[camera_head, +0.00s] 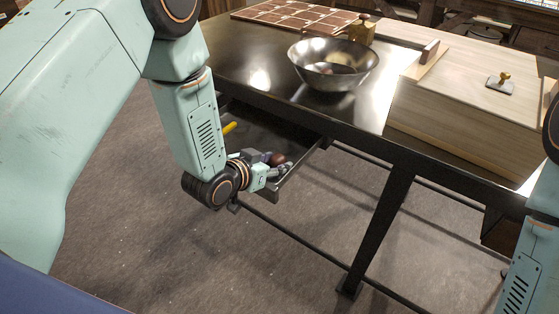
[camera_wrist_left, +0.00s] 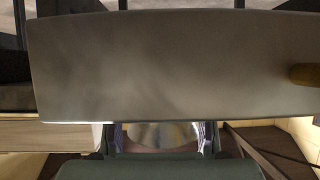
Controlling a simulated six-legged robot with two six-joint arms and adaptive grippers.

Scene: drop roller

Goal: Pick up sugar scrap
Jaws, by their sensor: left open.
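I cannot pick out the sugar scrap for sure in either view. My left gripper (camera_head: 266,163) is at the front right part of an open drawer (camera_head: 293,180) under the table, close to small brown and grey items there. Its fingers are small and partly hidden in the head view. In the left wrist view the two fingers (camera_wrist_left: 161,138) stand apart at the bottom, with a shiny rounded silver surface (camera_wrist_left: 160,134) between and beyond them. My right arm shows at the right edge; its gripper is out of view.
A yellow item (camera_head: 229,128) lies in the drawer. A broad grey panel (camera_wrist_left: 160,65) fills much of the left wrist view.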

